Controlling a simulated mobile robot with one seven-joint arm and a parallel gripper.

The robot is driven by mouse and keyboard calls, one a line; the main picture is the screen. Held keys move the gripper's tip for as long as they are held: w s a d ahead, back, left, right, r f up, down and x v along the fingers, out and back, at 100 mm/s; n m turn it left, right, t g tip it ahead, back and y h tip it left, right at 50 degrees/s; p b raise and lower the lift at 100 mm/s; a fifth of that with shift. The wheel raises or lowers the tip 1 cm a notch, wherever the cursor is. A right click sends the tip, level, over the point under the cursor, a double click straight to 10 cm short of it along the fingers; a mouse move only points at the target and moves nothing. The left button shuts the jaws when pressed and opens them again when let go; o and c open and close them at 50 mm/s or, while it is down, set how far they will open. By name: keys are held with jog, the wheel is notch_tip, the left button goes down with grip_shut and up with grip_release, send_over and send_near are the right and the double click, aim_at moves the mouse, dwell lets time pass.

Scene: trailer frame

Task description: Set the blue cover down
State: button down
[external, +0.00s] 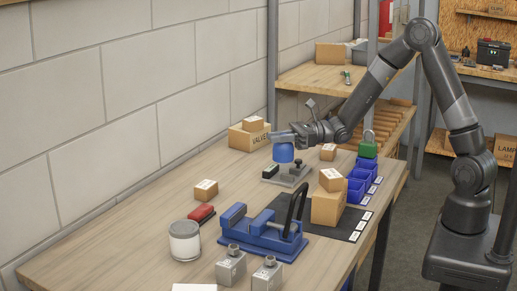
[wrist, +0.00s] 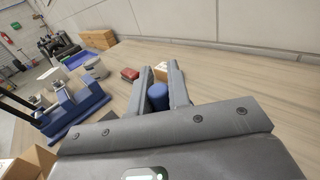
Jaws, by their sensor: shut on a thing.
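The blue cover (external: 283,153) is a short blue cylinder. My gripper (external: 284,138) is shut on it, and it hangs just below the fingers. In the wrist view the cover (wrist: 158,98) sits between the two grey fingers of my gripper (wrist: 158,84). In the external view the cover appears over or just behind a grey metal plate fixture (external: 289,180) with a black block (external: 270,171) at its left. I cannot tell how large the gap beneath the cover is.
A "VALVE" carton (external: 245,138) stands behind left. A blue vise (external: 262,235), a large carton (external: 327,207) and blue bins (external: 357,188) stand in front and to the right.

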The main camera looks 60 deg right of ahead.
jog(key=shift+s+d+r, duration=0.15)
jog(key=shift+d+r, duration=0.2)
jog(key=shift+d, duration=0.2)
jog(key=shift+s+d+r, duration=0.1)
jog(key=shift+d+r, duration=0.25)
jog(key=shift+d, duration=0.2)
jog(key=shift+w+d+r, duration=0.2)
jog(key=w+d+r, duration=0.1)
jog(key=w+d, duration=0.1)
jog(key=w, duration=1.8)
jog(key=shift+w+a+f, duration=0.7)
jog(key=shift+a+f, duration=1.1)
jog(key=shift+a, duration=0.05)
jog(key=shift+w+a+f, duration=0.75)
jog(key=shift+a+f, duration=1)
jog(key=shift+a, duration=0.05)
jog(key=shift+w+a+f, duration=0.7)
jog(key=shift+a+f, duration=1.1)
jog(key=shift+a, duration=0.05)
jog(key=shift+f, duration=0.1)
jog(key=c, duration=1.3)
grip_release()
jog(key=shift+c, duration=0.2)
